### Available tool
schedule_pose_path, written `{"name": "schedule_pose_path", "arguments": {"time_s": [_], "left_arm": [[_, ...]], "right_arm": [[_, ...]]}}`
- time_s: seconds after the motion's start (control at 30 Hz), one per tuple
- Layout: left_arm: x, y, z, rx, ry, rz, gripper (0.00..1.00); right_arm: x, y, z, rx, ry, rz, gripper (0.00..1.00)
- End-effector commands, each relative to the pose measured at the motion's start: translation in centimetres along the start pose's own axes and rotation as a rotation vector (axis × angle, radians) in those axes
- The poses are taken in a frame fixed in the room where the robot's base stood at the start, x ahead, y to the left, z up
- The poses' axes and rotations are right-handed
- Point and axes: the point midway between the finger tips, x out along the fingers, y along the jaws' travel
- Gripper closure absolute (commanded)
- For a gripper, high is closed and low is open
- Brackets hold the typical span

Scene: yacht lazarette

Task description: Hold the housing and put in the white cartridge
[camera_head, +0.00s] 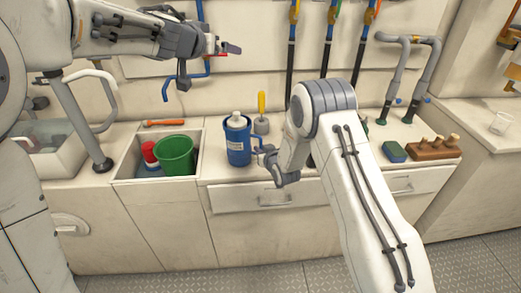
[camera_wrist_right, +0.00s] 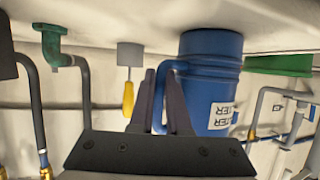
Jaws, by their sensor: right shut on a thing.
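The blue housing (camera_head: 238,147) stands upright on the counter, with a printed white label. A white piece (camera_head: 236,117), apparently the cartridge, shows at its top; I cannot tell how deep it sits. My right gripper (camera_head: 262,151) is at the housing's right side, shut on its handle. The right wrist view, which is upside down, shows the housing (camera_wrist_right: 210,80) beside the fingers (camera_wrist_right: 160,105), with the handle between them; the housing's top is hidden there. My left gripper (camera_head: 228,47) is raised at the upper left, apart from the housing; its opening is unclear.
Left of the housing, a sink (camera_head: 125,168) holds a green bucket (camera_head: 175,157) and a red container (camera_head: 150,154). A yellow-handled tool (camera_head: 261,113) stands behind the housing. A blue-green block (camera_head: 394,152) and a wooden block with pegs (camera_head: 433,150) lie to the right.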

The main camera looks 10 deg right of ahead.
Motion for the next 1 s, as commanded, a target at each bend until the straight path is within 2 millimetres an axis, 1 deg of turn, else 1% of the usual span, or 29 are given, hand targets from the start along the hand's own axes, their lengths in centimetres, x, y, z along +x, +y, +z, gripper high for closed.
{"name": "schedule_pose_path", "arguments": {"time_s": [0.1,0.47,0.5,0.57,0.6,0.87,1.0], "left_arm": [[-0.7,0.0,0.0,-0.002,0.0,0.0,0.0],[-0.7,0.0,0.0,-0.001,0.0,0.0,0.0],[-0.7,0.0,0.0,-0.001,0.0,0.0,0.0],[-0.7,0.0,0.0,-0.001,0.0,0.0,0.0],[-0.7,0.0,0.0,-0.001,0.0,0.0,0.0],[-0.7,0.0,0.0,-0.001,0.0,0.0,0.0],[-0.7,0.0,0.0,-0.001,0.0,0.0,0.0]], "right_arm": [[0.0,0.0,-0.1,0.0,0.002,0.0,1.0],[0.0,0.0,-0.1,0.0,0.002,0.0,1.0],[0.0,0.0,-0.1,0.0,0.002,0.0,0.78],[0.0,0.0,-0.1,0.0,0.002,0.0,0.55],[0.0,0.0,-0.1,0.0,0.002,0.0,0.51],[-0.1,0.0,0.0,0.0,0.001,0.0,0.51],[-1.3,0.0,-0.1,0.0,-0.001,0.0,0.51]]}}
